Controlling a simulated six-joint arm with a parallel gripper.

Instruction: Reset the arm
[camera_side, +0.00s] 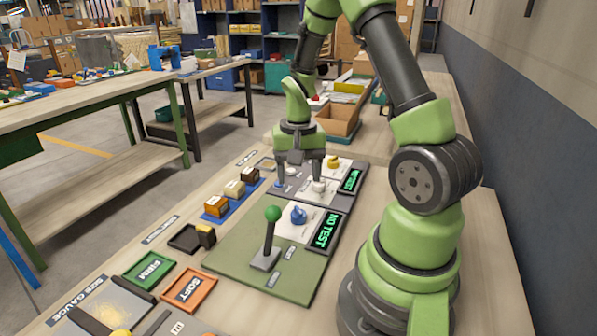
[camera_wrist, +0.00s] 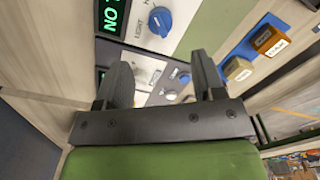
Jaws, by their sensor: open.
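My gripper (camera_side: 299,178) is open, pointing down over the far grey-and-white test panel (camera_side: 345,168) on the bench. Its two fingers are spread apart in the wrist view (camera_wrist: 162,78), with nothing held between them. A white knob (camera_side: 319,185) is close by one fingertip; I cannot tell whether they touch. A yellow knob (camera_side: 334,162) is behind it. A nearer panel has a blue knob (camera_side: 298,215), which also shows in the wrist view (camera_wrist: 160,21), a green-lit display (camera_side: 325,231) reading "NO TEST" and a green-balled lever (camera_side: 270,238).
Small labelled blocks (camera_side: 216,206) stand on a blue strip left of the panels. A green FIRM tray (camera_side: 149,270) and an orange SOFT tray (camera_side: 190,290) lie nearer. A cardboard box (camera_side: 340,122) stands behind. A wall (camera_side: 520,130) runs along the right.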

